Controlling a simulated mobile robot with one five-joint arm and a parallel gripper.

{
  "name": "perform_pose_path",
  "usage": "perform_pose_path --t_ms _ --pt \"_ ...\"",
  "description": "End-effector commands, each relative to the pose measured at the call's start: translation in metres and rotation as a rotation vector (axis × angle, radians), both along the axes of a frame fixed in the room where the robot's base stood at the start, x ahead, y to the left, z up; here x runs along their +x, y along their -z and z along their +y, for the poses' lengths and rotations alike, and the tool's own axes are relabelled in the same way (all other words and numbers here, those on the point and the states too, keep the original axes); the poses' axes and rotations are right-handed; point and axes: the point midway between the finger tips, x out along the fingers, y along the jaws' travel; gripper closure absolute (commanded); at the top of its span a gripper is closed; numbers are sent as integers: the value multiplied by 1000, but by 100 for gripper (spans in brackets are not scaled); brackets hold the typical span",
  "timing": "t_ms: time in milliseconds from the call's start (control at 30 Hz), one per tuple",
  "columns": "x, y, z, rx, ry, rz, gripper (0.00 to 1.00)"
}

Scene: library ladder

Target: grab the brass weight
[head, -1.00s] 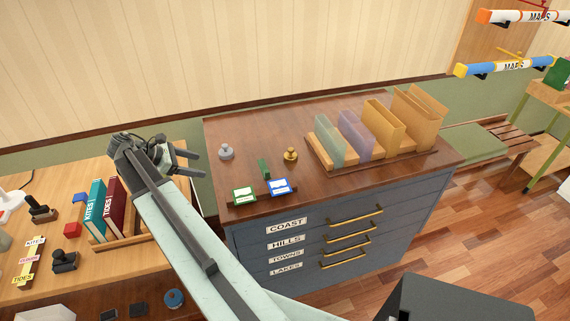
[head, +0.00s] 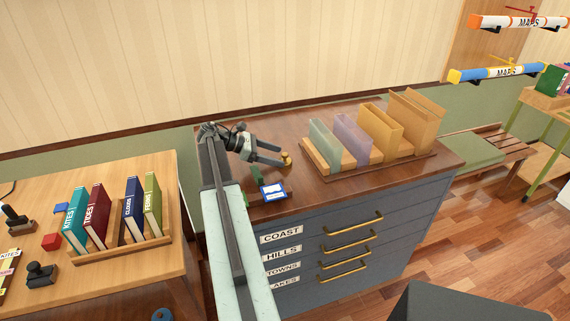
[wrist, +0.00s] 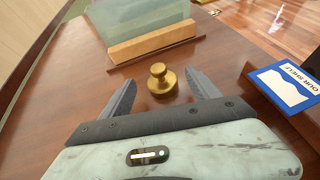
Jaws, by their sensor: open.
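The brass weight (wrist: 162,82) is a small round gold piece with a knob on top, standing upright on the brown cabinet top. In the wrist view it sits between the tips of my open gripper (wrist: 161,92), with a gap to each finger. In the head view my gripper (head: 283,156) is low over the cabinet top, and the brass weight (head: 287,159) shows at its fingertips, partly hidden by them. The silver weight is hidden behind my arm in the head view.
A wooden rack (head: 307,155) with several upright folders stands just beyond the weight. A blue-framed card (head: 272,192) stands near the cabinet's front edge; in the wrist view this card (wrist: 287,88) is at right. A desk with books (head: 97,215) is at left.

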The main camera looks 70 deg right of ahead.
Motion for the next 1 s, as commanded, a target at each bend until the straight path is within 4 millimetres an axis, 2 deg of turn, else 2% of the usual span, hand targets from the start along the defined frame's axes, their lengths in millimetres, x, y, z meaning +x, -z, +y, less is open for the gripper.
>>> perform_pose_path --t_ms 100,200,400,433,600,667,700,1000 --pt "-18 17 -8 -1 3 0 29" --pt "-30 21 -15 0 2 0 29" --pt "-31 19 -16 0 0 0 29" --pt "-31 19 -16 0 0 0 32" --pt "-31 19 -16 -1 0 0 79" --pt "-31 19 -16 -1 0 0 96" --pt "-31 19 -16 -1 0 0 100" --pt "-31 17 -16 -1 0 0 100"
